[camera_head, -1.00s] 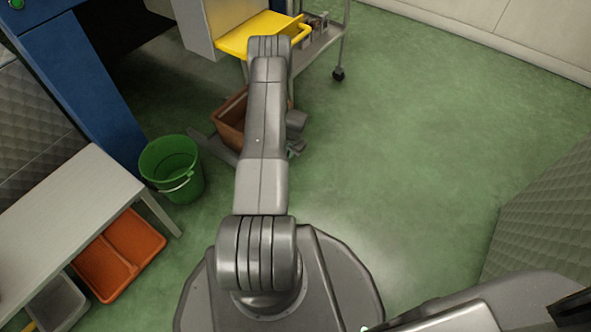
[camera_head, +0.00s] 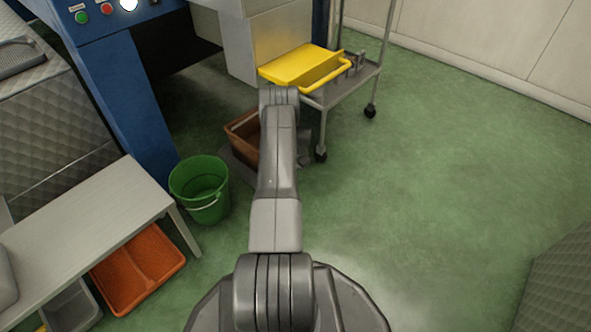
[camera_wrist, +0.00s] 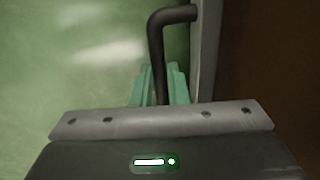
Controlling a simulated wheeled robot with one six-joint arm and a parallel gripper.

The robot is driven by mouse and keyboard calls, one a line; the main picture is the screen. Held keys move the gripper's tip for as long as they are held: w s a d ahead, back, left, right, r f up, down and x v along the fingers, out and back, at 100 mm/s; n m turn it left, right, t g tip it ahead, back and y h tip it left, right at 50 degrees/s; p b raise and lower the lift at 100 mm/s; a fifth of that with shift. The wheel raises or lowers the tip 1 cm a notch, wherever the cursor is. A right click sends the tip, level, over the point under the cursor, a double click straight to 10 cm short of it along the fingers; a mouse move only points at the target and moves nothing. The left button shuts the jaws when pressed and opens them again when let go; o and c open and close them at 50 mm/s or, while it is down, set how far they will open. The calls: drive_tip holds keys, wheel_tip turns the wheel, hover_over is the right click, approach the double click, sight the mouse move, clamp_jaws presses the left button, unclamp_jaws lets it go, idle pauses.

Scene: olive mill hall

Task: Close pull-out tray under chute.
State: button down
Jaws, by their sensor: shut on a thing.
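The brown pull-out tray (camera_head: 243,132) sits low under the grey chute housing (camera_head: 270,45) in the head view, partly hidden behind my arm. In the wrist view, the tray's grey edge (camera_wrist: 206,50) and brown inside (camera_wrist: 270,60) are at the right. Its dark bent handle (camera_wrist: 156,50) runs down between the green fingers of my gripper (camera_wrist: 160,85), which is shut on it. My gripper is mostly hidden by my arm in the head view.
A green bucket (camera_head: 200,190) stands left of my arm, near a bench (camera_head: 85,220) with an orange bin (camera_head: 140,270) below.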

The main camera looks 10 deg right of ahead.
drive_tip(key=shift+w+a+r, duration=0.1)
drive_tip(key=shift+w, duration=0.2)
drive_tip(key=c, duration=1.4)
unclamp_jaws()
drive_tip(key=shift+a, duration=0.1)
drive_tip(key=shift+s, duration=0.1)
